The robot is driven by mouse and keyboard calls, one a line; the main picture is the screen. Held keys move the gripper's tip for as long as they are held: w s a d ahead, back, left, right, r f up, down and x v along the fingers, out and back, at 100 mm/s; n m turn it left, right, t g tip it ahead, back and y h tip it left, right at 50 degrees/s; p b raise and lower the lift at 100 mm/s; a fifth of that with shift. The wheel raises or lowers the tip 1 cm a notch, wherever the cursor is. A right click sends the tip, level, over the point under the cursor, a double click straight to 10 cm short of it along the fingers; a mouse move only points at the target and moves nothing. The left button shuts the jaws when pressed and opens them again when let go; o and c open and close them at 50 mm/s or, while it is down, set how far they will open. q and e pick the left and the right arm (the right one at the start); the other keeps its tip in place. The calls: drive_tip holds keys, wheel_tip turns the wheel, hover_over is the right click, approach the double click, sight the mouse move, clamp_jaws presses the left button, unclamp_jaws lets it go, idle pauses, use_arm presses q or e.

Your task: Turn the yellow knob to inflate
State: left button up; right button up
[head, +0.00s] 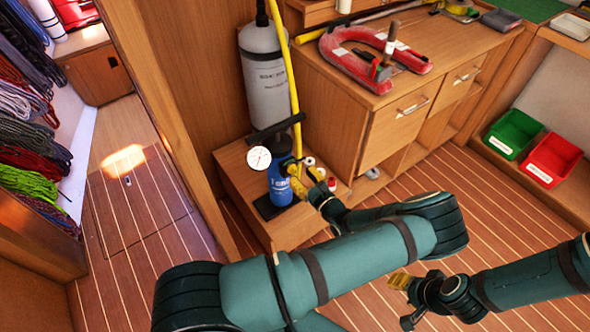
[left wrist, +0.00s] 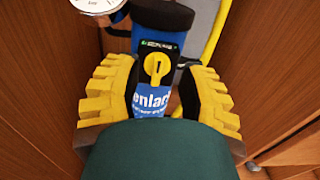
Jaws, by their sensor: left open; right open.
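The yellow knob (left wrist: 157,66) sits on a dark plate on the blue cylinder, which reads partly "enlar" in the left wrist view (left wrist: 153,104). The blue cylinder (head: 280,186) stands upright on a low wooden step in the head view. My left gripper (head: 300,181) is at its right side, its yellow fingers open. In the left wrist view, the open fingers (left wrist: 162,70) stand on either side of the knob with gaps to it. In the head view I cannot make out the knob behind the fingers. My right gripper (head: 407,297) is open and empty over the floor.
A white gauge (head: 258,158) is attached left of the blue cylinder's top. A tall grey tank (head: 268,80) stands behind, with a yellow hose (head: 291,65). A wooden cabinet (head: 400,125) carries a red horseshoe-shaped object (head: 345,62). Green (head: 512,133) and red (head: 551,160) bins sit at right.

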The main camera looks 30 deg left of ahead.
sight(296, 170)
use_arm(q)
drive_tip(key=shift+x, duration=2.1)
drive_tip(key=shift+d, duration=0.1)
clamp_jaws()
